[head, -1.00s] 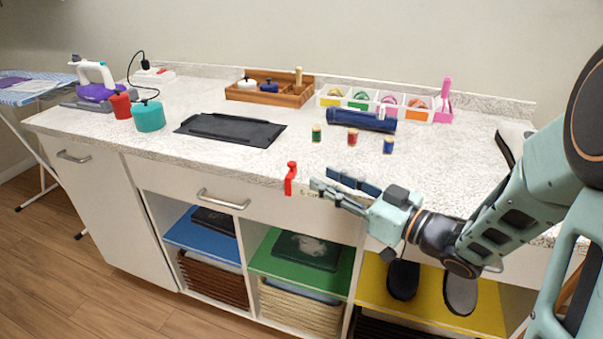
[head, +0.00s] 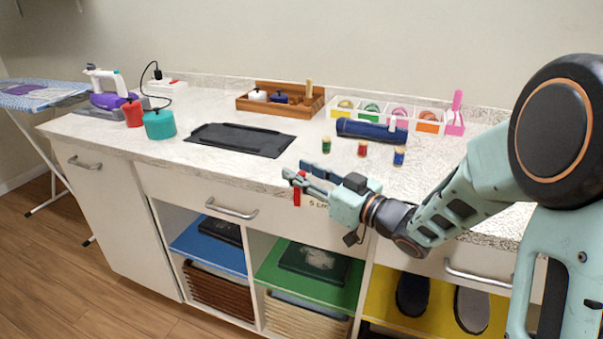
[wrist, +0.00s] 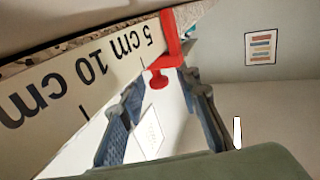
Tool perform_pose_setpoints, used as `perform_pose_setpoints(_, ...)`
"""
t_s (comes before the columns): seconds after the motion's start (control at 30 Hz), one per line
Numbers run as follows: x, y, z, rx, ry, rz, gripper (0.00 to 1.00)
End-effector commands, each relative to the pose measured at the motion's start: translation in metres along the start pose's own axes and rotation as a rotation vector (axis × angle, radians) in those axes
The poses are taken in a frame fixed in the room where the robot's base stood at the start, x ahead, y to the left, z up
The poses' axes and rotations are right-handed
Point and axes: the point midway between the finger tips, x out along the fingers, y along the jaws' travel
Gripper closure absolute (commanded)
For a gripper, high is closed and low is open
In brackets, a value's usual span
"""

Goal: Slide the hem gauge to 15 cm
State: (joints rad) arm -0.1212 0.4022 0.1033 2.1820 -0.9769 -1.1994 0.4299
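The hem gauge is a pale strip (wrist: 60,85) along the counter's front edge, with 5 cm and 10 cm marks upside down in the wrist view. Its red slider (wrist: 172,38) sits near the 5 cm label, and a red knob (wrist: 158,81) sticks out below it. In the head view the slider (head: 297,197) is partly hidden by my gripper (head: 296,178). In the wrist view my gripper (wrist: 161,84) is open, with its fingertips on either side of the knob. I cannot tell whether they touch it.
The countertop (head: 240,172) near the gripper is clear. A black tray (head: 240,139) lies to the left. Three thread spools (head: 362,148) stand behind my gripper. A drawer handle (head: 231,210) juts out below the edge, left of the gripper.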

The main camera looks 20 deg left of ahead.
Motion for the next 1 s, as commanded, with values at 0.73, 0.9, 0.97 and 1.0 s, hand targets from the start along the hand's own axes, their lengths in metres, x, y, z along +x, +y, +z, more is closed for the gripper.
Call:
perform_pose_setpoints(0.73, -0.009, 0.005, 0.0, 0.0, -0.001, 0.004, 1.0)
perform_pose_setpoints(0.9, -0.045, 0.021, -0.002, 0.0, -0.001, 0.008, 1.0)
perform_pose_setpoints(0.97, -0.06, 0.028, -0.002, 0.0, -0.001, 0.009, 1.0)
perform_pose_setpoints(1.0, -0.07, 0.032, -0.002, 0.0, -0.002, 0.009, 1.0)
